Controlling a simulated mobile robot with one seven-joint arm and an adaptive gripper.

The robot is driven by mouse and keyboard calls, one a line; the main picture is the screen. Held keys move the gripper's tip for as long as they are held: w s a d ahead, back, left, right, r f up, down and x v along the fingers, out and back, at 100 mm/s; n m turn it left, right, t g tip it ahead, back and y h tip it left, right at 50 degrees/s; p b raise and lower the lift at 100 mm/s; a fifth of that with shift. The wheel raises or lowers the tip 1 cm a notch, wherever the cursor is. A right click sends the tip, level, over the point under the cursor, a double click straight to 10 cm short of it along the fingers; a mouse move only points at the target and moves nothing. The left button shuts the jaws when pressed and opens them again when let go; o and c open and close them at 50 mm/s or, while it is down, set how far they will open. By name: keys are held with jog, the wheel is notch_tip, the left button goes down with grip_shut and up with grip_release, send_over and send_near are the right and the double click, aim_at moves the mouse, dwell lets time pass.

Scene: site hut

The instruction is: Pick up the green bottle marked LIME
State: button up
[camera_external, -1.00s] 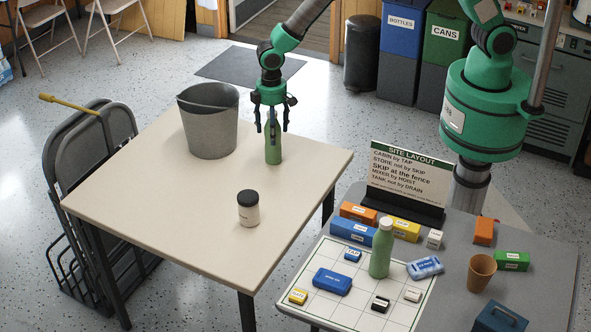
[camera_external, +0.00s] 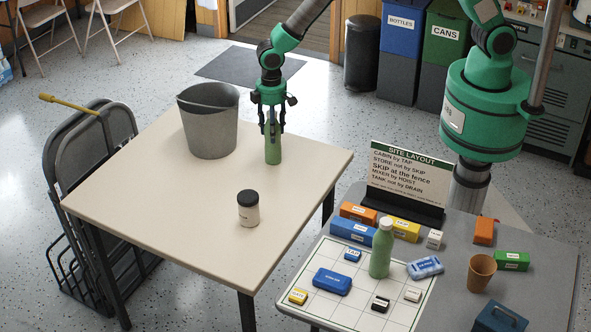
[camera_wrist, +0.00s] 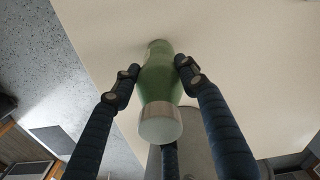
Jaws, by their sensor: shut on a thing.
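A green bottle (camera_external: 273,150) stands upright on the cream table, near its back right corner. My gripper (camera_external: 272,130) points down over it with its fingers closed around its upper part. In the wrist view my gripper's dark fingers (camera_wrist: 158,78) press on both sides of the bottle (camera_wrist: 160,85), whose pale cap faces the camera. A second green bottle with a whitish cap (camera_external: 381,250) stands upright on the grid board of the grey table, away from my gripper. I cannot read a LIME mark on either bottle.
A grey bucket (camera_external: 208,125) stands left of the held bottle on the cream table (camera_external: 160,200). A black-lidded jar (camera_external: 248,210) stands nearer the front. The grey table holds a sign (camera_external: 409,180), a brown cup (camera_external: 481,271) and several small blocks.

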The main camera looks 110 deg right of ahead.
jog(key=shift+r, duration=0.15)
jog(key=shift+r, duration=0.6)
notch_tip(320, 180, up, 2)
jog(key=shift+r, duration=0.1)
jog(key=s+a+r+p, duration=0.1)
jog(key=s+a, duration=0.1)
jog(key=s, duration=1.4)
jog(key=shift+r, duration=0.2)
